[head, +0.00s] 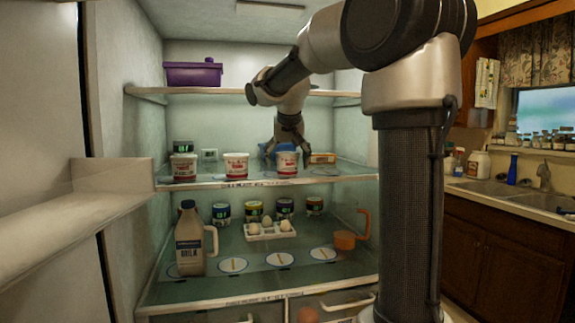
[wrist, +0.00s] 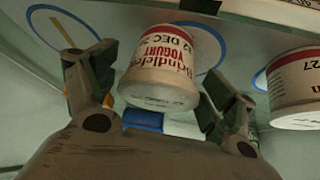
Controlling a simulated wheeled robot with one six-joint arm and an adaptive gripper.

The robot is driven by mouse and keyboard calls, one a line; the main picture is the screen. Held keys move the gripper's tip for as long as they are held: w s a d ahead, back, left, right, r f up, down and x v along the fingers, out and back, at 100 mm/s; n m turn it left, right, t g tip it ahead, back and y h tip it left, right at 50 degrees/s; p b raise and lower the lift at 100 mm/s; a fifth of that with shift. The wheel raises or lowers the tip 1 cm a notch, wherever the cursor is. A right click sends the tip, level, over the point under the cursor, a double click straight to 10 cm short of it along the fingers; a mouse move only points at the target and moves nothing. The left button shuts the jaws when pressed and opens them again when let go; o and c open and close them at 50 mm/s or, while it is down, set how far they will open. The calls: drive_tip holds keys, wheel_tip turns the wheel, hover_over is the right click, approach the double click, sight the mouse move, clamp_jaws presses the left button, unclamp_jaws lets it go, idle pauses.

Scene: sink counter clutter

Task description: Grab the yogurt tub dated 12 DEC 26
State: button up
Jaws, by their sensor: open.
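In the wrist view a white yogurt tub with red lettering (wrist: 158,68) reads "YOGURT" and "12 DEC"; its year is not readable. It is between the two spread fingers of my gripper (wrist: 150,85), with gaps visible on both sides. In the head view my open gripper (head: 290,147) is over the right tub (head: 287,166) of three on the middle fridge shelf. A second tub (wrist: 296,88) at the right edge of the wrist view shows a date ending in "27". The middle tub (head: 236,167) and left tub (head: 184,168) have dates too small to read.
A blue item (head: 267,148), also in the wrist view (wrist: 142,120), is close to my gripper. A flat box (head: 321,158) lies right of the tubs. A purple container (head: 193,74) is on the shelf above; a milk jug (head: 189,243) and eggs are below.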

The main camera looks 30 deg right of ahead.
drive_tip(key=c, duration=1.1)
